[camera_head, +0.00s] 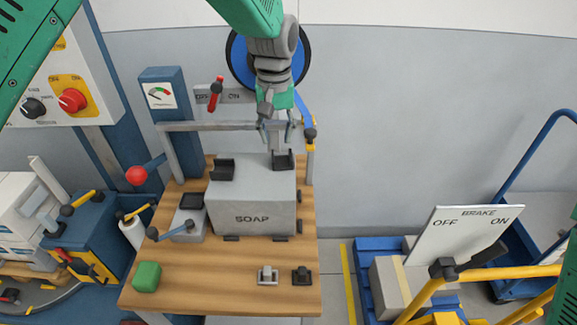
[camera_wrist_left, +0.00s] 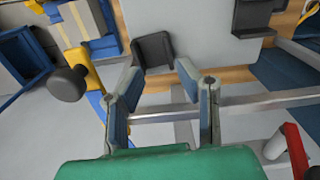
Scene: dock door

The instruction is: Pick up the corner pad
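A black corner pad (camera_head: 284,160) sits on the back right top corner of the grey SOAP box (camera_head: 252,213). It also shows in the left wrist view (camera_wrist_left: 153,51), just beyond my fingertips. A second black pad (camera_head: 222,170) is on the box's left top corner and appears in the left wrist view (camera_wrist_left: 256,14). My left gripper (camera_head: 278,132) is open, its fingers apart and empty, pointing at the nearer pad. In the left wrist view my fingertips (camera_wrist_left: 158,72) frame that pad from either side, short of closing on it. My right gripper is out of view.
A metal rail (camera_head: 215,126) crosses behind the box, under my left gripper. The wooden bench (camera_head: 215,272) holds a green block (camera_head: 147,277), a grey clip (camera_head: 268,275) and a black clip (camera_head: 302,275). A BRAKE board (camera_head: 460,240) and yellow bars stand at right.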

